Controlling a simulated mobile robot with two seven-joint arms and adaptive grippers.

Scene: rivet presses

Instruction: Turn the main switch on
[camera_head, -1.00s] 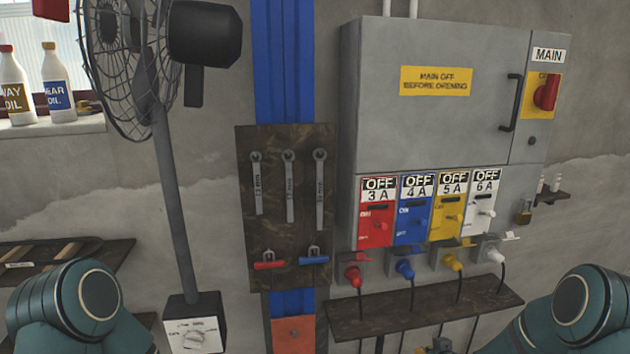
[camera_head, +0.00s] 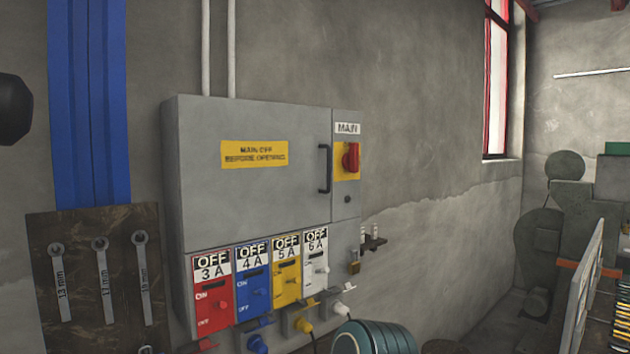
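The knob's exact position is too small to read. Neither gripper is in view.
Below the cabinet door are red (camera_head: 213,300), blue (camera_head: 252,290), yellow (camera_head: 287,280) and white (camera_head: 316,268) breaker switches labelled OFF, with plugs beneath. A wrench board (camera_head: 85,230) hangs left. Machinery (camera_head: 570,220) stands right. The wall right of the cabinet is mostly bare.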

